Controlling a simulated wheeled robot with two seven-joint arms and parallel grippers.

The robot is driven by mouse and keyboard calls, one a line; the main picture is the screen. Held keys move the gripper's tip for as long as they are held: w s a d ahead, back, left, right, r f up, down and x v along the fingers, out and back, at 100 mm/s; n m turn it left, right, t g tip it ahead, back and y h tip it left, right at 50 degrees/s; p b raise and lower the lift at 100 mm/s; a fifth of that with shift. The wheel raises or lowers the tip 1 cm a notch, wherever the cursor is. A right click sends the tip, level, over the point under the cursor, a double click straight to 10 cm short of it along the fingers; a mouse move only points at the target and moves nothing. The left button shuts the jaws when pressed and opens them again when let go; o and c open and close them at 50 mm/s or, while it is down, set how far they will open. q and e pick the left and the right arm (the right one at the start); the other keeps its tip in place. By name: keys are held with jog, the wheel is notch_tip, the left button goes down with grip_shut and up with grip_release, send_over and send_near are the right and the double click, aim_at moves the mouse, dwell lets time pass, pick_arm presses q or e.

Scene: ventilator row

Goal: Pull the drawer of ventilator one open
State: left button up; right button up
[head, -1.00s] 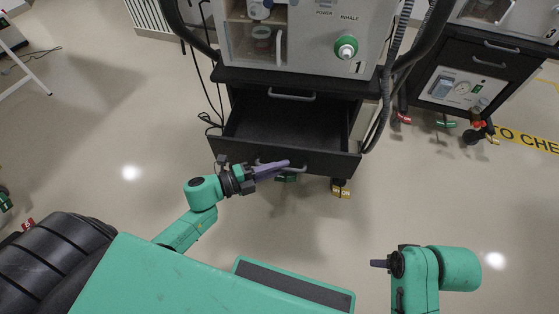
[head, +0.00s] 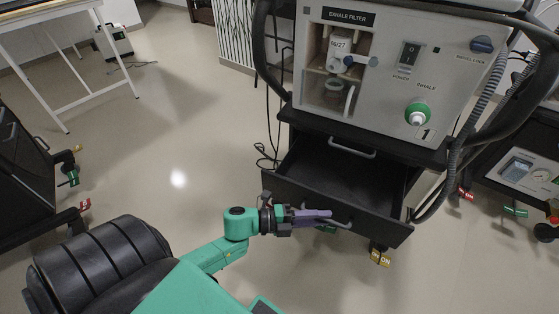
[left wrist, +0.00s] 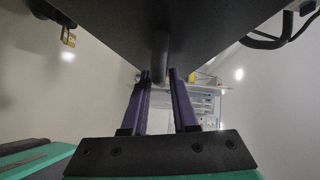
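Ventilator one (head: 385,85), a grey-white unit marked "1", stands on a black cart at the upper right of the head view. The cart's black drawer (head: 335,180) stands pulled out, and its empty inside shows. My left gripper (head: 325,216) is at the drawer's front, its purple fingers on the bar handle (head: 341,223). In the left wrist view the handle (left wrist: 160,55) lies between the two fingertips (left wrist: 160,76), which look closed on it. The drawer front (left wrist: 210,25) fills the top of that view. My right gripper is out of view.
A closed upper handle (head: 351,150) sits above the open drawer. Hoses (head: 465,125) hang at the cart's right, and another cart (head: 525,175) stands beyond. A white table (head: 50,20) is at the upper left. The floor left of the drawer is clear.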

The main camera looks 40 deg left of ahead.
pick_arm(q)
jog(key=p+v, duration=0.2)
jog(key=v, duration=1.1)
jog(key=shift+s+a, duration=0.2)
jog(key=shift+a, duration=0.05)
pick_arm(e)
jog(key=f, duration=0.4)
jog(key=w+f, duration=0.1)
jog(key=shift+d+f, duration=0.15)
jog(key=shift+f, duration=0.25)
